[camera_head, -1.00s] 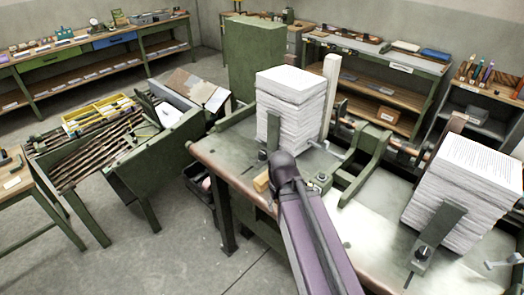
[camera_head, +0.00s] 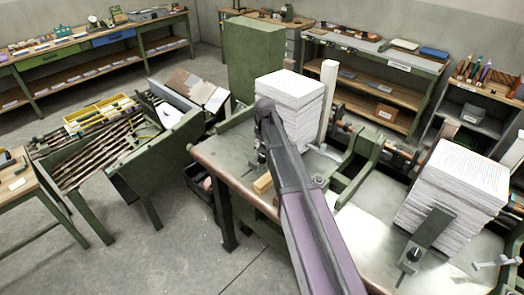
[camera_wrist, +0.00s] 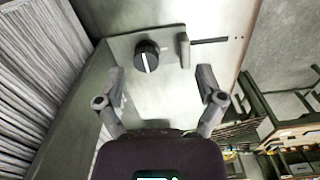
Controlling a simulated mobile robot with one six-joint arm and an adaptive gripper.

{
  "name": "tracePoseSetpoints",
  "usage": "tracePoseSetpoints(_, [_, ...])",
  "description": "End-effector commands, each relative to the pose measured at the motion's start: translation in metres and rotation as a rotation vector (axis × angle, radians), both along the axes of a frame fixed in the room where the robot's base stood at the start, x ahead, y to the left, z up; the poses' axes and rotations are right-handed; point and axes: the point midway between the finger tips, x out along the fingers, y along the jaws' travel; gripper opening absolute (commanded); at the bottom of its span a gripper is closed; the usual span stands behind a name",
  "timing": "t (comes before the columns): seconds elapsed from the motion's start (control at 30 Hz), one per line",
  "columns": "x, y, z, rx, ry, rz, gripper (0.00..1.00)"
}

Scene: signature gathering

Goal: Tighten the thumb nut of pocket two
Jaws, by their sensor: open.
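A black thumb nut (camera_wrist: 147,56) with a white line sits on a flat metal plate (camera_wrist: 125,48) in the wrist view. My gripper (camera_wrist: 159,74) is open and empty. The nut shows between and beyond its fingertips, a little left of centre, and looks untouched. In the head view my gripper (camera_head: 262,155) is at the near left side of the left paper stack (camera_head: 290,88), and my arm hides that stack's nut. Another black nut (camera_head: 413,254) sits at the foot of the right stack's upright plate (camera_head: 430,229). No pocket number is readable.
The paper stack (camera_wrist: 35,85) stands close on the left in the wrist view. A small upright tab (camera_wrist: 183,50) and a dark slot (camera_wrist: 209,41) lie right of the nut. A yellowish block (camera_head: 263,183) rests at the bench edge. Open floor (camera_head: 185,245) lies left of the bench.

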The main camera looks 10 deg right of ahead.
Motion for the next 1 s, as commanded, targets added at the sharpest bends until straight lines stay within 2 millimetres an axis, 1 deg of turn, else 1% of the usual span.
tracePoseSetpoints(0.03, [0.019,0.0,0.005,0.0,0.0,0.025,0.88])
tracePoseSetpoints(0.1, [0.031,0.0,0.007,0.0,0.0,0.055,0.88])
tracePoseSetpoints(0.23, [0.041,0.0,0.009,0.0,0.0,0.087,0.88])
tracePoseSetpoints(0.73, [0.043,0.0,0.008,0.0,0.0,0.097,0.88])
tracePoseSetpoints(1.0, [0.043,0.001,-0.002,0.0,0.0,0.097,0.88])
